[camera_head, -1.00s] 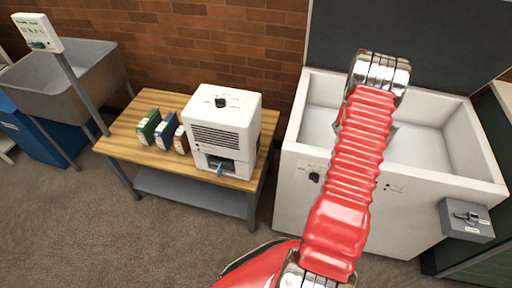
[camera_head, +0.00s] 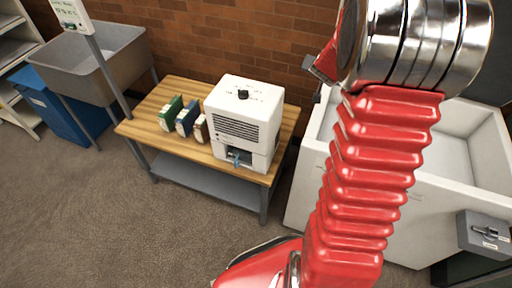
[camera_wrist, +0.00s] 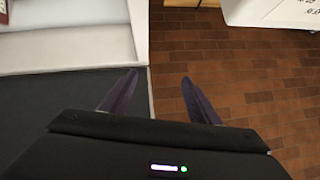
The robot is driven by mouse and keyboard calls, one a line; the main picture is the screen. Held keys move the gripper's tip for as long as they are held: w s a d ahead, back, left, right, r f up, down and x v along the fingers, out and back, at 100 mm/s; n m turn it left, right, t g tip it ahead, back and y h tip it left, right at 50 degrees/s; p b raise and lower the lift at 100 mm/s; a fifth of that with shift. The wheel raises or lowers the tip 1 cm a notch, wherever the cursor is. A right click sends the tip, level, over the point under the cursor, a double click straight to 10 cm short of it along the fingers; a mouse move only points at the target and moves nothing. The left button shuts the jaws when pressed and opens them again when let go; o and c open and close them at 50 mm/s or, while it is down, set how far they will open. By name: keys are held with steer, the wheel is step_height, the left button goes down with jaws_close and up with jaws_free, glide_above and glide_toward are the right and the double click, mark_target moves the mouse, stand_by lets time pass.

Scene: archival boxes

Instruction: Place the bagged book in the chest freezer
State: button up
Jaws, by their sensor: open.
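The chest freezer (camera_head: 405,225) is a white open-topped box at the right in the head view, partly hidden behind my red arm. Its pale rim (camera_wrist: 70,50) and dark raised lid (camera_wrist: 50,100) show at the left of the wrist view. Three books stand upright on the wooden bench: green (camera_head: 172,112), blue (camera_head: 187,120) and brown (camera_head: 201,129). I cannot tell whether any of them is bagged.
A white machine (camera_head: 245,115) with a knob and front slot stands on the bench (camera_head: 160,95); a small blue piece shows in its slot. A grey sink (camera_head: 95,68), blue bin (camera_head: 55,105) and shelves stand left. A latch box (camera_head: 484,234) is on the freezer front. Carpet in front is clear.

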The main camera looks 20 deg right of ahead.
steer(key=s+a+r+n+y, duration=0.3)
steer(key=s+a+r, duration=0.15)
steer(key=a, duration=0.75)
steer(key=s+a+r+n+y, duration=0.25)
steer(key=a+r, duration=0.25)
steer(key=a, duration=0.8)
steer(key=s+a+n+g, duration=0.1)
steer(key=s+a, duration=0.4)
steer(key=s, duration=0.5)
steer(key=s+a+n+g, duration=0.1)
steer(key=s+a+n, duration=0.2)
steer(key=s+a, duration=0.3)
steer(key=s, duration=0.5)
steer(key=shift+a+n+g+y, duration=0.2)
steer(key=shift+n+g+y, duration=0.15)
steer(key=shift+g, duration=0.05)
steer(key=shift+s, duration=0.1)
steer(key=shift+c, duration=0.4)
